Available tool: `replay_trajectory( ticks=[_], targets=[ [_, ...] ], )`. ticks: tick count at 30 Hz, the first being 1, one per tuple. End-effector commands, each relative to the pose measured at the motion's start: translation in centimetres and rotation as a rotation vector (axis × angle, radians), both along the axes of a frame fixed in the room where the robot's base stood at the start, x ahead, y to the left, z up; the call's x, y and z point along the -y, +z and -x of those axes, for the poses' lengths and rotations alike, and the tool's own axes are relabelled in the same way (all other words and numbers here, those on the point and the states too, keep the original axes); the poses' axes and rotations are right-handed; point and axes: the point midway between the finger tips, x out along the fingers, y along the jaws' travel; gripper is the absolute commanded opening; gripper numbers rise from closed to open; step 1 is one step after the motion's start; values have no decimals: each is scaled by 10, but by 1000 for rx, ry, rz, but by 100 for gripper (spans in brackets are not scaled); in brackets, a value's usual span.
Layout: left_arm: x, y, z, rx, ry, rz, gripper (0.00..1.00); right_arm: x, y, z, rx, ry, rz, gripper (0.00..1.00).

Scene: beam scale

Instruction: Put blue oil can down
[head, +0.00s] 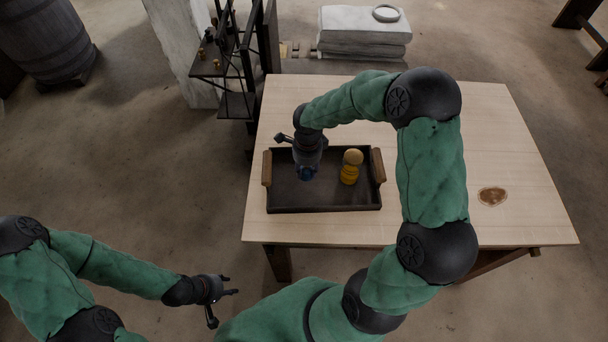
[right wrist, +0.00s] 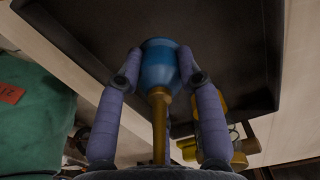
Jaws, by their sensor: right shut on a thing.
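The blue oil can (head: 307,174) is mostly hidden under my right gripper (head: 307,166) in the head view, over the left half of a dark tray (head: 322,201). In the right wrist view, the fingers of my right gripper (right wrist: 161,75) are shut on both sides of the blue can (right wrist: 160,57); its brass spout points back toward the camera. I cannot tell whether the can's base touches the tray floor (right wrist: 240,45). My left gripper (head: 225,303) is open and empty, off the table at lower left.
The tray has wooden end handles.

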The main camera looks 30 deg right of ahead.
Motion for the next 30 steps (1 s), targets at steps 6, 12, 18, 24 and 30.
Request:
replay_trajectory(
  ticks=[6, 12, 18, 24, 30],
  targets=[
    [0, -3, 0, 0, 0, 0, 40, 0, -12, -11, 0, -1, 0, 3],
    [0, -10, 0, 0, 0, 0, 40, 0, -31, -14, -4, -2, -1, 3],
    [0, -15, 0, 0, 0, 0, 40, 0, -49, -15, -1, -1, 0, 3],
    [0, -14, 0, 0, 0, 0, 40, 0, -48, -15, 0, -1, 0, 3],
    [0, -19, 0, 0, 0, 0, 40, 0, -51, -15, 0, -1, 0, 42]
  ],
)
